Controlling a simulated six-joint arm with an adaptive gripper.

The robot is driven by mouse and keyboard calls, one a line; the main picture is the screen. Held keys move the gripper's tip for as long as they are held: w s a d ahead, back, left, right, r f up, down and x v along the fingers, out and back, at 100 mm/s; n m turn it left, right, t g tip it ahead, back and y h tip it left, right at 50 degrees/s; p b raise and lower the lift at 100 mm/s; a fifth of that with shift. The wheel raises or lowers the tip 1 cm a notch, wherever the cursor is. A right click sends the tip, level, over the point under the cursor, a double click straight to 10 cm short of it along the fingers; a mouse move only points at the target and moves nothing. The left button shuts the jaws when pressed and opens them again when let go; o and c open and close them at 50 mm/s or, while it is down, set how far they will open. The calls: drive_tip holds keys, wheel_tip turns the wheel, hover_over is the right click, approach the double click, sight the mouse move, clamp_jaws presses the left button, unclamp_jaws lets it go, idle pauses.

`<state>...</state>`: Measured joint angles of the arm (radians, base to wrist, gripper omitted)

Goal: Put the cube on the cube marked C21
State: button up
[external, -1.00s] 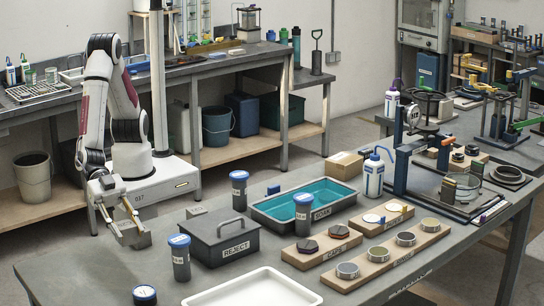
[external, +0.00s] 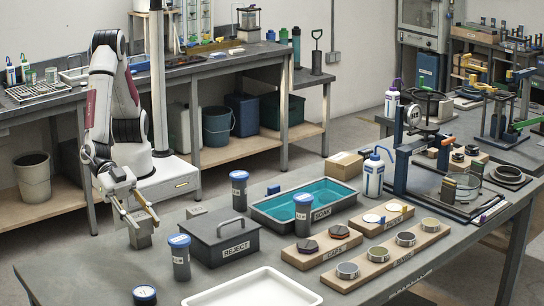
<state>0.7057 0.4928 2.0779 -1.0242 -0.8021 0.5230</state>
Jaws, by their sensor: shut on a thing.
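My gripper (external: 141,222) is at the left end of the grey bench, its fingers pointing down. It is shut on a grey cube (external: 141,241), which shows between and below the fingertips. I cannot tell whether the cube's underside touches the bench or another block. A small grey block (external: 196,212) lies on the bench to the right of my gripper, behind the reject box. No C21 mark is legible on either one at this size.
The reject box (external: 222,249) and blue-lidded jars (external: 180,262) stand right of my gripper. A white tray (external: 255,290) lies in front, and a teal soak tray (external: 303,205) is farther right. The bench's left front corner (external: 75,268) is clear.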

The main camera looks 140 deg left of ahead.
drive_tip(key=a+r+n+y, duration=0.2)
drive_tip(key=a+n+y, duration=0.2)
drive_tip(key=a, duration=0.5)
drive_tip(key=r+n+g+y, duration=0.2)
drive_tip(key=n+g+y, duration=0.6)
drive_tip(key=n+g, duration=0.1)
hover_over(201, 209)
drive_tip(key=shift+f, duration=0.2)
drive_tip(key=shift+f, duration=0.1)
drive_tip(key=shift+t, duration=0.3)
drive_tip(key=shift+f, duration=3.05)
drive_tip(key=shift+f, duration=1.85)
drive_tip(key=shift+f, duration=0.15)
